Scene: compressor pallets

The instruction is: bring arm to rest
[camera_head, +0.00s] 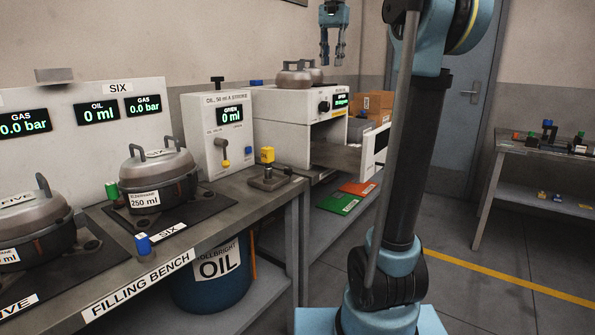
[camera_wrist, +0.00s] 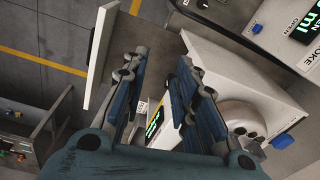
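My gripper (camera_head: 333,58) hangs in the air at the top middle of the head view, fingers pointing down. The oven also shows beyond the fingers in the wrist view (camera_wrist: 215,60). My arm rises upright on the right side of the head view. The link between its upper part and my gripper is out of frame.
The oven's door (camera_head: 374,150) stands open. The filling bench (camera_head: 215,222) holds two grey compressors (camera_head: 160,182) (camera_head: 36,222) and the oil station (camera_head: 215,138). Another compressor (camera_head: 293,75) sits on the oven. A side table (camera_head: 540,152) stands at right. Floor between is clear.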

